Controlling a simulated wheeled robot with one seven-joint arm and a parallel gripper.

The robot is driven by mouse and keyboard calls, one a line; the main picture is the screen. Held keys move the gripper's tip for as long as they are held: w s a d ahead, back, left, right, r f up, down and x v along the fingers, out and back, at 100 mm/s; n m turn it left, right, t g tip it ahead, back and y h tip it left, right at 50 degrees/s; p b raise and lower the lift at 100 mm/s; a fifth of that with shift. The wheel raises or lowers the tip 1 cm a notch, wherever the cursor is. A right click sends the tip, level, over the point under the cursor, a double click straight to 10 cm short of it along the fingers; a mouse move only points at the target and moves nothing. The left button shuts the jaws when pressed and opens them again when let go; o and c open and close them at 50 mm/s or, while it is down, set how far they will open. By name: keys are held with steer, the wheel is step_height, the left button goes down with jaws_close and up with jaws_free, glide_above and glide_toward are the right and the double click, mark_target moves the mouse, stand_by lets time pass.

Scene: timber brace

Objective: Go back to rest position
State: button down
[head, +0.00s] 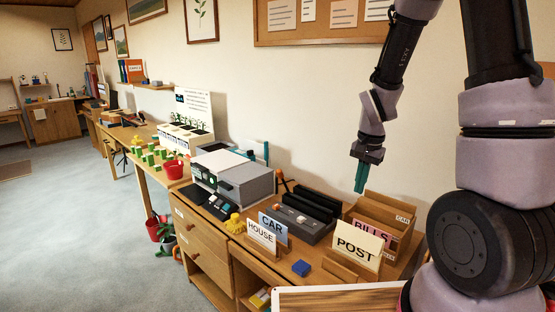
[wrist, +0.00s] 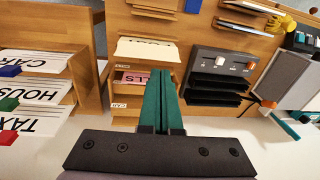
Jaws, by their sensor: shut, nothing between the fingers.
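My gripper (head: 360,178) hangs from my arm above the desk, pointing down, with its teal fingers pressed together and nothing between them. In the wrist view the shut fingers (wrist: 162,98) reach over the area beside the wooden letter sorter. The sorter (head: 377,213) stands below and to the right of the gripper in the head view. It holds a pink BILLS card (head: 372,231). The gripper is apart from everything on the desk.
A POST card (head: 357,243), a CAR card (head: 273,228) and a HOUSE card (head: 261,236) stand on the desk. A blue block (head: 301,268) lies in front. A dark device (head: 305,214) and a grey printer (head: 235,176) stand left of the gripper. The wall is close behind.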

steer(key=s+r+n+t, duration=0.1)
steer(key=s+r+t, duration=0.1)
steer(key=s+r, duration=0.3)
steer(key=s+r+n+t+y, duration=0.1)
steer(key=s+r, duration=0.3)
steer(key=r, duration=0.8)
steer(key=s+r+n+t, duration=0.2)
steer(key=s+r, duration=0.3)
steer(key=r, duration=0.4)
steer(key=shift+s+a+r+t, duration=0.2)
steer(key=shift+s+r+t, duration=0.15)
steer(key=shift+t, duration=0.25)
